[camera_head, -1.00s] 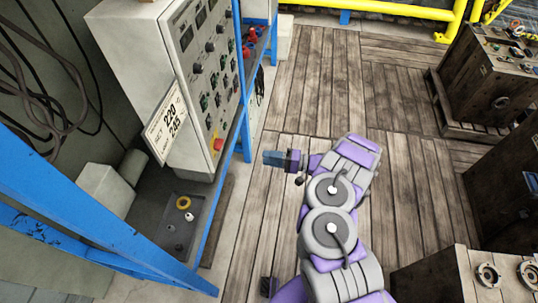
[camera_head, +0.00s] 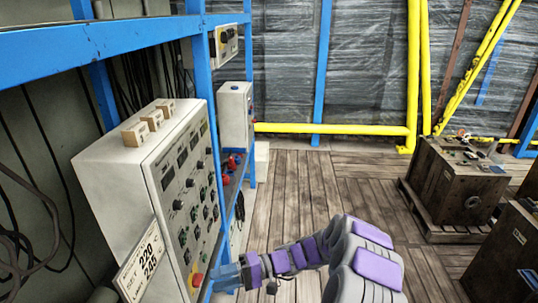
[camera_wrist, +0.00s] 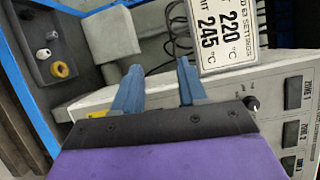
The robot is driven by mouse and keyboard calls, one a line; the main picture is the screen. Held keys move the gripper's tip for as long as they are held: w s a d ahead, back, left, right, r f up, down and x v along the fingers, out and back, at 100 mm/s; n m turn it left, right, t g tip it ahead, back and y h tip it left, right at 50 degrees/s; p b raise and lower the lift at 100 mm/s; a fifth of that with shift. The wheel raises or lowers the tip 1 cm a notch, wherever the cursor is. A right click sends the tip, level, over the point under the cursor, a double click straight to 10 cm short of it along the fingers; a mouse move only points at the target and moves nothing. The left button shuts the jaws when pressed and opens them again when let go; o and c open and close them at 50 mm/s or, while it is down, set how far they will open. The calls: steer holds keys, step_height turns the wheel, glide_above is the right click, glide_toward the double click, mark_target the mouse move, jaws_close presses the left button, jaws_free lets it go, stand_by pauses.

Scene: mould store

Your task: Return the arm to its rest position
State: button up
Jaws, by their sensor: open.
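My gripper (camera_head: 228,275) is at the end of my purple and grey arm, low in the head view. It points left, by the lower right corner of the control cabinet (camera_head: 170,165). In the wrist view my gripper (camera_wrist: 159,66) has its two blue fingers apart, with nothing held between them. Whether the fingers touch the cabinet or the blue frame cannot be told. The arm is partly folded, with its larger links cut off by the bottom edge of the head view.
Blue shelf posts (camera_head: 206,75) stand around the cabinet. Wooden floor (camera_head: 300,185) lies open behind the arm; a wooden crate (camera_head: 440,190) stands right.

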steer(key=s+d+r+n+g+h, duration=0.1)
steer(key=s+d+r+h, duration=0.1)
steer(key=s+r+h, duration=0.45)
steer(key=s+d+r+n+g+h, duration=0.1)
steer(key=s+d+r, duration=0.25)
steer(key=s, duration=0.55)
steer(key=s+d+m+t+h, duration=0.2)
steer(key=s+d+t+h, duration=0.1)
steer(key=s+d, duration=0.4)
steer(key=s+d+r+m+t+h, duration=0.1)
steer(key=s+d+h, duration=0.5)
steer(key=d, duration=0.8)
steer(key=shift+s+m+t, duration=0.9)
steer(key=shift+s+t, duration=0.1)
steer(key=shift+s, duration=0.05)
